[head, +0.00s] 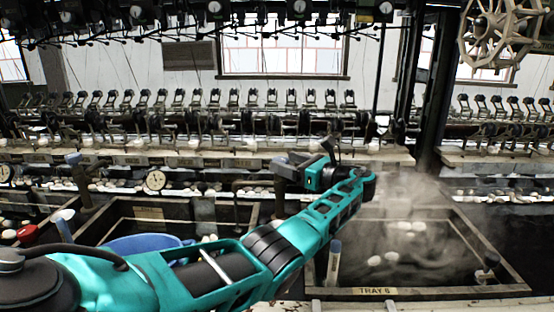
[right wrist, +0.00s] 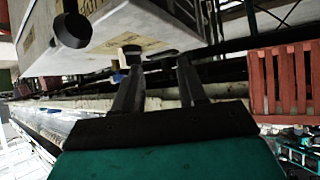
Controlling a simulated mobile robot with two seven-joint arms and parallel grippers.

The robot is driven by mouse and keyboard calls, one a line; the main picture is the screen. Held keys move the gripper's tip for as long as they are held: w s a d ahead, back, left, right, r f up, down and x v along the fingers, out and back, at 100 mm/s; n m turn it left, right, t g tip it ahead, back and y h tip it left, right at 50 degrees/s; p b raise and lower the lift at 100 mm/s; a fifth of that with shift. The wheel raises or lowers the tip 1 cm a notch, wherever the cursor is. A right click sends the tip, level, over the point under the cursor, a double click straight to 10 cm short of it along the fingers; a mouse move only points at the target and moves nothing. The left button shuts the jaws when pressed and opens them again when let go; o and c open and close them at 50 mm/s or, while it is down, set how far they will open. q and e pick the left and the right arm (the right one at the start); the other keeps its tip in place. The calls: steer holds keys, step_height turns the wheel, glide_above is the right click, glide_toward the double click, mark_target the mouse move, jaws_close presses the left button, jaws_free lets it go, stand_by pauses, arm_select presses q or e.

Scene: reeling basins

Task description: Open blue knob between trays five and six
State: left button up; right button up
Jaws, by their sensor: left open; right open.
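My left arm reaches across the middle of the head view, and its left gripper (head: 291,169) is folded back toward the left, above the gap between the left tray and tray 6. A brown tap pipe (head: 250,187) rises in that gap, just left of and below the gripper. The blue knob there is not clear; the dark gripper seems to cover that spot, and I cannot tell if they touch. Tray 6 (head: 440,292) is steaming, with its label in front. Tray five (head: 128,207) seems the basin at left. My right gripper (right wrist: 160,80) is open and empty in the right wrist view.
Another tap with a blue-grey knob (head: 73,158) stands at far left. A blue basin (head: 145,245) and a blue-topped stick (head: 335,250) are near my left arm. In the right wrist view, a pale box (right wrist: 110,30) and a red slatted crate (right wrist: 285,80) flank the fingers.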

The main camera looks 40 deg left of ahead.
arm_select(q)
steer(key=d, duration=0.8)
steer(key=shift+w, duration=0.35)
